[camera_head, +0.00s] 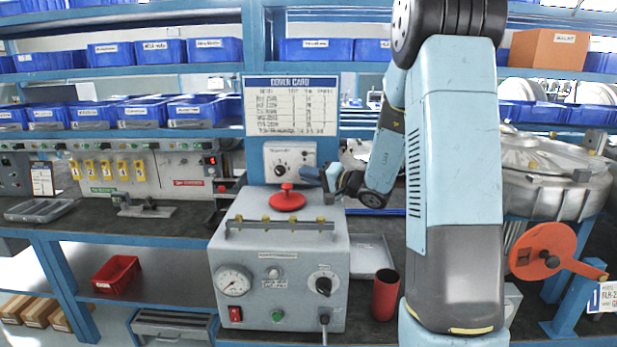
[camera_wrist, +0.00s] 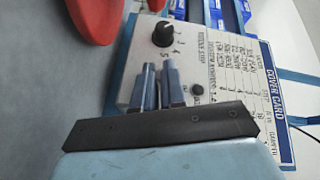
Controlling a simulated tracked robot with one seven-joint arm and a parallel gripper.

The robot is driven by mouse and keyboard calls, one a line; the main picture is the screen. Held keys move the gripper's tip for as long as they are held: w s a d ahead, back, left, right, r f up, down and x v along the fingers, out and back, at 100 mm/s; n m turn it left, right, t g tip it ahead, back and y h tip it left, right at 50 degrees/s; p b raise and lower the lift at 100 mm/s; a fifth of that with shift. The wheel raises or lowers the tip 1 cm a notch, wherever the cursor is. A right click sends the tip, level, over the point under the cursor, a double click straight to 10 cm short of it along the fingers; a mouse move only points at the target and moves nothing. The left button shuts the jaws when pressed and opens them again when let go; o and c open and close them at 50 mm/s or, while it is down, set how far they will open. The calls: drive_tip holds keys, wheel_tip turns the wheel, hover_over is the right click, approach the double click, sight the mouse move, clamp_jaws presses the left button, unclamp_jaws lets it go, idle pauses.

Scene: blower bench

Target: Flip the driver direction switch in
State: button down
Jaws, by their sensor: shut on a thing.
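A small light panel (camera_head: 300,155) with a black knob (camera_head: 281,170) hangs on the blue post below the cover card. In the wrist view the panel (camera_wrist: 128,88) shows the black knob (camera_wrist: 163,34) beside a printed step scale and rows of lettering. My gripper (camera_head: 318,174) reaches in from the right to the panel's lower right part. In the wrist view my gripper's (camera_wrist: 158,68) two blue-grey fingers are close together with a narrow gap, tips against the panel face just below the knob. The driver direction switch is hidden at the fingertips, where the jaws are shut on it.
A grey machine box (camera_head: 275,245) with a gauge and a red disc handle (camera_head: 287,199) on top stands in front, close below my gripper. The cover card (camera_head: 291,106) is above the panel. A red cup (camera_head: 384,295) and a grey tray (camera_head: 370,257) are at right.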

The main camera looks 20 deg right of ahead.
drive_tip(key=m, duration=0.1)
drive_tip(key=r+m+g+h, duration=0.1)
drive_tip(key=shift+m, duration=0.4)
drive_tip(key=shift+d+r+m+g, duration=0.1)
drive_tip(key=shift+r+m+g, duration=0.2)
drive_tip(key=shift+m+g, duration=0.35)
drive_tip(key=shift+d+r+m+g, duration=0.1)
drive_tip(key=shift+r+m+g, duration=0.15)
drive_tip(key=shift+m+g, duration=0.35)
drive_tip(key=c, duration=1.5)
unclamp_jaws()
drive_tip(key=shift+w+r, duration=0.1)
drive_tip(key=v, duration=1.3)
drive_tip(key=shift+s+d, duration=0.2)
drive_tip(key=shift+s, duration=0.05)
drive_tip(key=shift+r, duration=0.15)
